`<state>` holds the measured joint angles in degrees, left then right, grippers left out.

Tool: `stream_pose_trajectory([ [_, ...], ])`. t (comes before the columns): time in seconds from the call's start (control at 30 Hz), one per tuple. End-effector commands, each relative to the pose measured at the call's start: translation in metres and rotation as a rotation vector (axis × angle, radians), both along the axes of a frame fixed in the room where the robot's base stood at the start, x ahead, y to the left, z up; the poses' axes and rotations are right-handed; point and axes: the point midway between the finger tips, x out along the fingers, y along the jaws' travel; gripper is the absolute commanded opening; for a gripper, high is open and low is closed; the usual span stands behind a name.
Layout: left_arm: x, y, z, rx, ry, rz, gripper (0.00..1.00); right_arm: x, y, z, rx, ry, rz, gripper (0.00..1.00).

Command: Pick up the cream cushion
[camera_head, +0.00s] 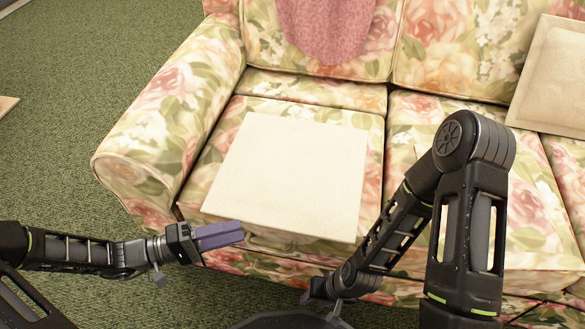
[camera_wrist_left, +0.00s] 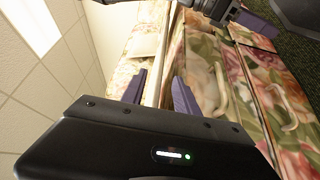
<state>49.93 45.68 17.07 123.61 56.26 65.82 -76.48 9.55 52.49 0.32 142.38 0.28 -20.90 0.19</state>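The cream cushion (camera_head: 290,175) lies flat on the left seat of the floral sofa in the head view, its front edge near the seat's front. My left gripper (camera_head: 238,233) is at the cushion's front left edge. In the left wrist view its two purple fingers (camera_wrist_left: 158,88) stand apart, with a thin pale band, seemingly the cushion seen edge-on, running up between them. Whether they touch it is not clear. My right gripper (camera_head: 312,296) is low in front of the sofa, mostly hidden behind its own arm; it also shows at the top of the left wrist view (camera_wrist_left: 252,30).
The floral sofa (camera_head: 165,125) has a rounded armrest at left. A beige cushion (camera_head: 555,80) leans at the right, and a pink cloth (camera_head: 328,28) hangs over the backrest. Green carpet (camera_head: 75,120) is clear at left. My right arm covers part of the right seat.

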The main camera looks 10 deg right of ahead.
Motion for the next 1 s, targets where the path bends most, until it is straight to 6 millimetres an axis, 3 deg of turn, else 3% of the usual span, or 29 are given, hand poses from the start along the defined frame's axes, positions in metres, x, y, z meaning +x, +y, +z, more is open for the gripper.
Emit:
stream_pose_trajectory([
  [0.1, 0.002, -0.010, -0.001, 0.000, 0.001, -0.001, 0.36, 0.001, 0.000, -0.003, -0.001, -0.001, -0.002, 0.36],
  [0.47, 0.003, -0.015, -0.001, 0.000, 0.000, -0.002, 0.36, 0.001, 0.000, -0.005, -0.001, -0.001, -0.002, 0.36],
  [0.8, 0.015, -0.057, -0.003, 0.000, 0.001, -0.003, 0.36, 0.004, 0.000, -0.023, -0.003, -0.010, -0.006, 0.36],
  [1.0, 0.016, -0.062, -0.001, 0.001, 0.001, -0.001, 0.36, 0.004, 0.000, -0.022, -0.003, -0.010, -0.006, 0.36],
])
